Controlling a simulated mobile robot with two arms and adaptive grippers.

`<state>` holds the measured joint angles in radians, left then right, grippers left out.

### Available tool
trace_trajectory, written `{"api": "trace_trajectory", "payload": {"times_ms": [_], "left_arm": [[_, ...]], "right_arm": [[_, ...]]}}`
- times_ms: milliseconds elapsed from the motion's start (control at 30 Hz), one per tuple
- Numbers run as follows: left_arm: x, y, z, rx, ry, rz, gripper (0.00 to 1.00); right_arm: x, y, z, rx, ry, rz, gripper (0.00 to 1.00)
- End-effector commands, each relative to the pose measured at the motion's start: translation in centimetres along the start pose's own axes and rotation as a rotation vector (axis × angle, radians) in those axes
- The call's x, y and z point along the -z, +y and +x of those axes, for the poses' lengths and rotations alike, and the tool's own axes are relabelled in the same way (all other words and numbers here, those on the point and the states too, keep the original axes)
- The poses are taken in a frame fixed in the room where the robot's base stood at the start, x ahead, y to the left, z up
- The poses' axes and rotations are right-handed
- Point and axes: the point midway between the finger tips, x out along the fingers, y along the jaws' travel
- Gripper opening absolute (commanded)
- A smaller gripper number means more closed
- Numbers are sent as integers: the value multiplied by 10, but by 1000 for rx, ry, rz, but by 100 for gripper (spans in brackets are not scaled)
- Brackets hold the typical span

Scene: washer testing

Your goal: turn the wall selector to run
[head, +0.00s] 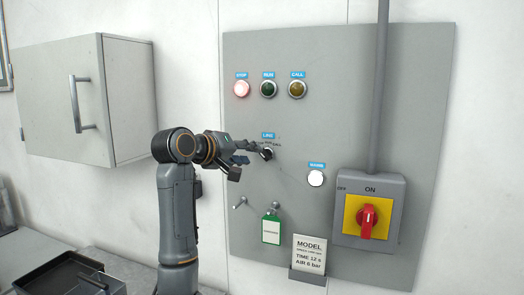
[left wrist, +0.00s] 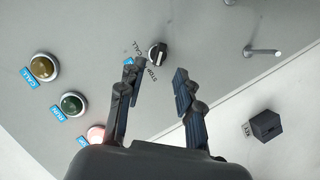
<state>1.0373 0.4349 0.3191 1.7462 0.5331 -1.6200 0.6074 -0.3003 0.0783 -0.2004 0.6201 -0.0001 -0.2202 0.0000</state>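The wall selector (head: 267,153) is a small black knob under a blue LINE label on the grey panel. My left gripper (head: 250,150) reaches in from the left, close to the knob. In the left wrist view its two fingers (left wrist: 159,76) are spread, with the knob just beyond the tips and between them. I see no grip on it. My right gripper is not in view.
The STOP lamp (head: 241,88) glows red; the RUN lamp (head: 268,88) and CALL lamp (head: 297,88) look dark. A white button (head: 316,178), a red rotary switch (head: 367,220), a green-framed tag (head: 271,229) and pegs are nearby. A wall cabinet (head: 85,100) stands left.

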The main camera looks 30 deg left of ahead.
Motion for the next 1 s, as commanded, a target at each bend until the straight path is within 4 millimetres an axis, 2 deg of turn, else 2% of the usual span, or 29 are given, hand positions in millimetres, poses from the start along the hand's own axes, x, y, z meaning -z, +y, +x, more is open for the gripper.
{"api": "trace_trajectory", "payload": {"times_ms": [100, 300, 500, 767, 933, 1000], "left_arm": [[1, 2, 25, 1, -4, -2, 35], [1, 2, 55, 0, -3, -1, 35], [0, 0, 67, 1, -1, 2, 35], [-1, 0, 68, 0, 0, 2, 35], [-1, 0, 68, 0, 0, 2, 0], [0, 0, 68, 0, 0, 2, 0]], "right_arm": [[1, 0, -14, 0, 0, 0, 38], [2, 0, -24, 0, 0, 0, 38], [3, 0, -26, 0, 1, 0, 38], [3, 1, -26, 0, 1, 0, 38], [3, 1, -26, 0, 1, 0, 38], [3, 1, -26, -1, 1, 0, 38]]}}
